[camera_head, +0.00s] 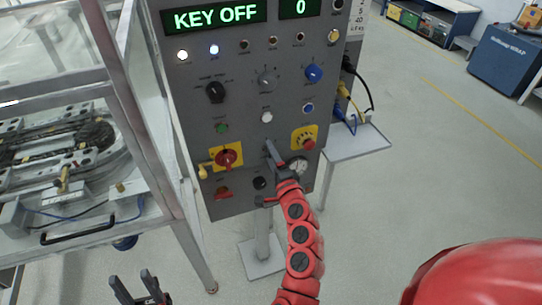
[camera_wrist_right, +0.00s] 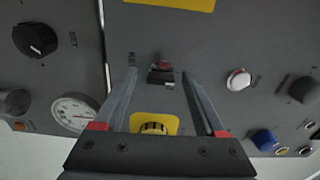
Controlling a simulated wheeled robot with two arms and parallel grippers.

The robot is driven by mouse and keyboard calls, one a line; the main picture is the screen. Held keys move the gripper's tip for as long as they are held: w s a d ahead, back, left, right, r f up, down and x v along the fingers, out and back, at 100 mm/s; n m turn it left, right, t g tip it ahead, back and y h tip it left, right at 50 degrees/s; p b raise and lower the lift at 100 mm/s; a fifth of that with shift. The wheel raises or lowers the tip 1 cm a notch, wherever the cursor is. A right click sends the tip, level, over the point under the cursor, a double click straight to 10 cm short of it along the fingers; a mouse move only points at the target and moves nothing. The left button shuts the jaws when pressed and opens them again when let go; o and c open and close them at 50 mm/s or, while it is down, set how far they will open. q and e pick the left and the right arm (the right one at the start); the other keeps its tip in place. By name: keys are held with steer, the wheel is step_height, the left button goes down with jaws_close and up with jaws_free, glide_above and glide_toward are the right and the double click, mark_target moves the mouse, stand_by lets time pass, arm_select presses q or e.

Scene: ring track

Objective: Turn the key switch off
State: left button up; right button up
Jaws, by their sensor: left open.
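The key switch (camera_wrist_right: 160,74) is a small dark fitting with a red spot, on the grey panel (camera_wrist_right: 215,40) beside a "KEY" label. In the right wrist view it lies between the two fingertips of my right gripper (camera_wrist_right: 160,80), with gaps on both sides. That gripper is open and close to the panel. In the head view my right gripper (camera_head: 266,174) reaches the panel's lower middle; the key switch is hard to make out there. The panel display (camera_head: 215,17) reads "KEY OFF". My left gripper (camera_head: 138,284) is open and empty at the lower left, away from the panel.
Around it are a round gauge (camera_wrist_right: 75,112), a yellow ringed control (camera_wrist_right: 154,123) and a white button (camera_wrist_right: 238,79). A red-yellow rotary switch (camera_head: 226,157) and a red stop button (camera_head: 308,142) are nearby.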

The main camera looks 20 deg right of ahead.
steer(key=s+p, duration=0.1)
steer(key=s, duration=1.6)
steer(key=shift+s+d+p, duration=0.2)
steer(key=shift+d+p, duration=0.1)
steer(key=shift+p, duration=0.1)
